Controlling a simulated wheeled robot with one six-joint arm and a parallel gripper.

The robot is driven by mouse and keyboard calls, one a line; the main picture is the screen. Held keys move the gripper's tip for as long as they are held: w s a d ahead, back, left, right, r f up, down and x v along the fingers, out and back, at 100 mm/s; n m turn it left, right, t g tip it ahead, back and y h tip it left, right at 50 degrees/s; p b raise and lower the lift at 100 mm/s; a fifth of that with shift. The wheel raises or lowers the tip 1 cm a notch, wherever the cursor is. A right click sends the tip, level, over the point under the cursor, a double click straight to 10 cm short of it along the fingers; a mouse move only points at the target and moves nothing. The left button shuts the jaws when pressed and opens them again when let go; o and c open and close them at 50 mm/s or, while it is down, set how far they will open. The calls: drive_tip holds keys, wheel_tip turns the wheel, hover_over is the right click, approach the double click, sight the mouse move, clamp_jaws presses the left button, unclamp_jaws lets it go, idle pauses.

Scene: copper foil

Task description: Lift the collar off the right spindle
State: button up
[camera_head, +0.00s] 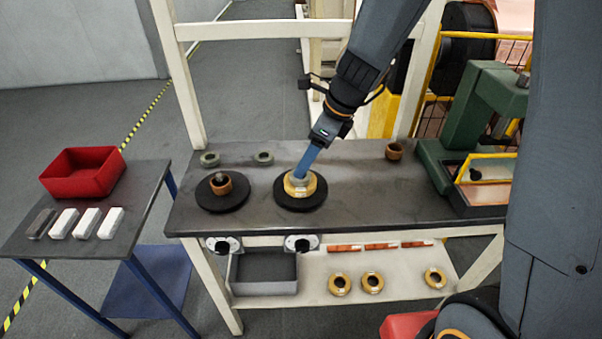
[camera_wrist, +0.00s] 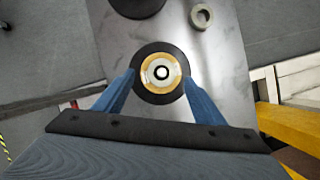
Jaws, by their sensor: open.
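The right spindle (camera_wrist: 161,72) shows as a dark centre with a light rim in the wrist view. A pale grey collar (camera_wrist: 150,73) sits around it, on top of a tan foil roll (camera_head: 312,189). The roll rests on the right black disc (camera_head: 300,204). My gripper (camera_head: 301,173) reaches down over the collar from above. In the wrist view its two blue fingers (camera_wrist: 160,77) are spread on opposite sides of the roll and collar, with nothing held. Whether a finger touches anything cannot be told. The fingers partly hide the collar in the head view.
The left black disc (camera_head: 236,204) carries a brown ring (camera_head: 221,190) on its spindle. Two loose grey collars (camera_head: 210,160) (camera_head: 264,158) lie at the bench's back. A copper-brown roll (camera_head: 395,151) and a green press (camera_head: 472,115) stand right. The bench front right (camera_head: 390,210) is clear.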

drive_tip(key=shift+d+x, duration=0.2)
drive_tip(key=shift+x, duration=1.15)
drive_tip(key=shift+d+x, duration=0.2)
drive_tip(key=shift+x, duration=1.15)
drive_tip(key=shift+f, duration=0.15)
drive_tip(key=c, duration=1.3)
